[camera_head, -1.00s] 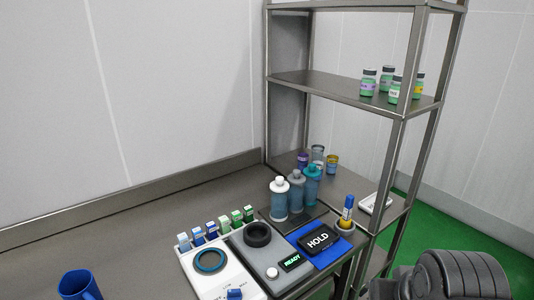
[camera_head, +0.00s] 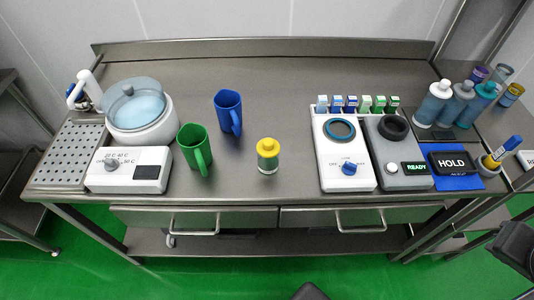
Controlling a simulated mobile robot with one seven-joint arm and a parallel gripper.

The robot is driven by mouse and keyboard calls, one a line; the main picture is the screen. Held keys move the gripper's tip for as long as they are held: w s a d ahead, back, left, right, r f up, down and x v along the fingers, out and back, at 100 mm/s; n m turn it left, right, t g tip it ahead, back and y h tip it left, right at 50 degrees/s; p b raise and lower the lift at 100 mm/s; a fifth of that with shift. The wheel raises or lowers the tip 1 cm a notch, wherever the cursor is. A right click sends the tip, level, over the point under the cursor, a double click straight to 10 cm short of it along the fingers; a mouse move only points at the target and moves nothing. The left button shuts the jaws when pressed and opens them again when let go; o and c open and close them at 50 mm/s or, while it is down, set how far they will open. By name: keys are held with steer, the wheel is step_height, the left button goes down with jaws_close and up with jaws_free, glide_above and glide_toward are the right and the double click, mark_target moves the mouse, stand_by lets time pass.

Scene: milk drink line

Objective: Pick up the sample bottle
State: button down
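A small bottle with a yellow cap (camera_head: 267,155) stands upright on the steel table, near the front edge at the middle. Its body is greyish-green and see-through. I take it as the sample bottle, though no label on it can be read. Nothing touches it. My gripper's fingers do not show; only dark parts that look like my arm appear at the lower right edge.
A green mug (camera_head: 192,146) and a blue mug (camera_head: 227,110) stand left of the bottle. A white lidded bath (camera_head: 147,123) and control box (camera_head: 101,177) are further left. A white device (camera_head: 331,177) and grey device (camera_head: 391,179) stand right. Table behind the bottle is clear.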

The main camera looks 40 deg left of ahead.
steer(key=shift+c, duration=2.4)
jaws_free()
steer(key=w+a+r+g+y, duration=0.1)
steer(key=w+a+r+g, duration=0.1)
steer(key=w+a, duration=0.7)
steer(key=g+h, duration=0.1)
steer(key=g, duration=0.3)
glide_above(266, 141)
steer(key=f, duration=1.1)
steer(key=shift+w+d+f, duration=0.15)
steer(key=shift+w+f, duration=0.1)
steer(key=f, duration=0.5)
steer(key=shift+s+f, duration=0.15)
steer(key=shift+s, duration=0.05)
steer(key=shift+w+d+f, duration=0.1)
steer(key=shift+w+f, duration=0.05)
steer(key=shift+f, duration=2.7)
